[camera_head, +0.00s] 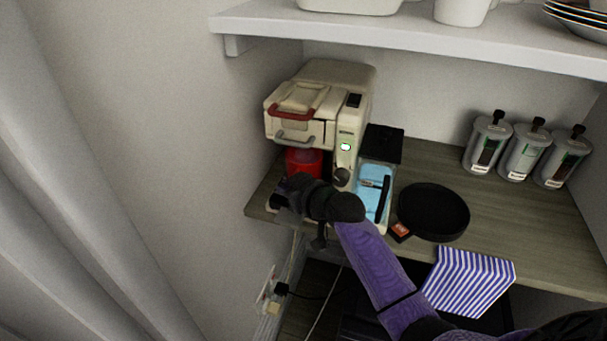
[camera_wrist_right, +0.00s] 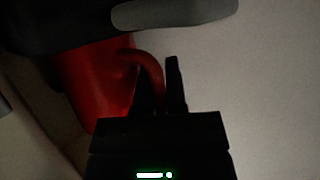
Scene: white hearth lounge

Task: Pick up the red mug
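The red mug (camera_head: 304,162) stands under the spout of a cream coffee machine (camera_head: 325,95) in the head view. Its lower part is hidden behind my right gripper (camera_head: 295,190), which is right in front of it. In the right wrist view the mug's red body (camera_wrist_right: 98,80) is left of the fingers. Its curved handle (camera_wrist_right: 150,62) passes down between the two fingertips (camera_wrist_right: 160,75) of my right gripper. The fingers are close to the handle on both sides; whether they press on it is too dark to tell. My left gripper is not in view.
The machine's blue water tank (camera_head: 371,185) is right of the gripper. Several canisters (camera_head: 522,150) stand at the back right. A white shelf (camera_head: 420,42) hangs above. A striped cloth (camera_head: 468,281) hangs at the front edge.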

